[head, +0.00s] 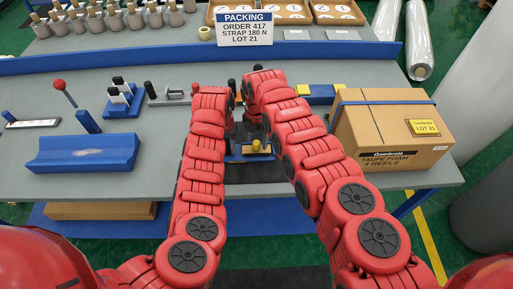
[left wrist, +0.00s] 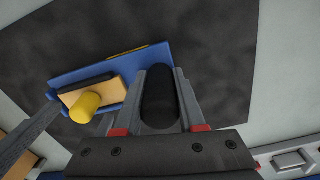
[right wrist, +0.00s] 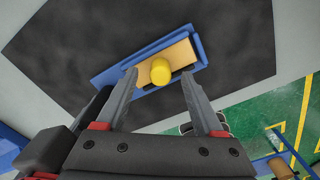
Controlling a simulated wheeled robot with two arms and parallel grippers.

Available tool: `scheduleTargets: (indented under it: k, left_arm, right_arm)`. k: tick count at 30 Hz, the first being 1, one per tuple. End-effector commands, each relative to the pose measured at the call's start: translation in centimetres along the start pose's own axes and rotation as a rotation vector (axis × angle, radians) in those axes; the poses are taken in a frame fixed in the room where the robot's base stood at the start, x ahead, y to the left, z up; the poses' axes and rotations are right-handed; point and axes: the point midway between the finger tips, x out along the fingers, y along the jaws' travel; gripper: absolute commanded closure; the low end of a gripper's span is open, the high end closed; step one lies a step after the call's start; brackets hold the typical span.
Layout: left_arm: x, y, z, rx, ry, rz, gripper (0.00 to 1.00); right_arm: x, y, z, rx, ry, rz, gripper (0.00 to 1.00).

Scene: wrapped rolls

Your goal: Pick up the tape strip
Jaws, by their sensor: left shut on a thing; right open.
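My left gripper (left wrist: 158,72) is shut on a dark rounded piece (left wrist: 158,100), which sits between its fingers in the left wrist view. I cannot tell what this piece is. My right gripper (right wrist: 158,80) is open, with its fingertips on either side of a yellow knob (right wrist: 160,71) in the right wrist view. The knob stands on a tan block (right wrist: 180,53) in a blue holder (right wrist: 198,42). I cannot tell whether the fingers touch the block. A thin yellow strip (left wrist: 127,50) shows along the blue holder's edge in the left wrist view. I cannot clearly identify the tape strip.
The holder lies on a dark mat (right wrist: 70,45) on the grey table. A cardboard box (head: 390,130) stands right of my arms. A blue cradle (head: 83,152) and a black-tipped rack (head: 124,100) stand left. A packing sign (head: 244,28) stands behind.

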Motion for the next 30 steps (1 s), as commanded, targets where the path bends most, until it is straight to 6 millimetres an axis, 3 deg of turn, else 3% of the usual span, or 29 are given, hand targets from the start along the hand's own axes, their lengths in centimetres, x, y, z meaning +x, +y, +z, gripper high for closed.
scheduleTargets:
  k: [8, 20, 30]
  left_arm:
    - [-0.05, 0.01, -0.03, 0.000, 0.001, 0.000, 1.00]
    - [-0.04, 0.01, -0.03, 0.000, 0.001, 0.000, 1.00]
    - [-0.04, 0.02, -0.03, 0.000, 0.001, 0.000, 1.00]
  right_arm:
    - [0.16, -0.01, 0.02, 0.000, -0.001, 0.000, 0.31]
    - [0.16, -0.02, 0.01, 0.000, -0.001, 0.000, 1.00]
    - [0.15, -0.02, 0.01, 0.000, -0.001, 0.000, 1.00]
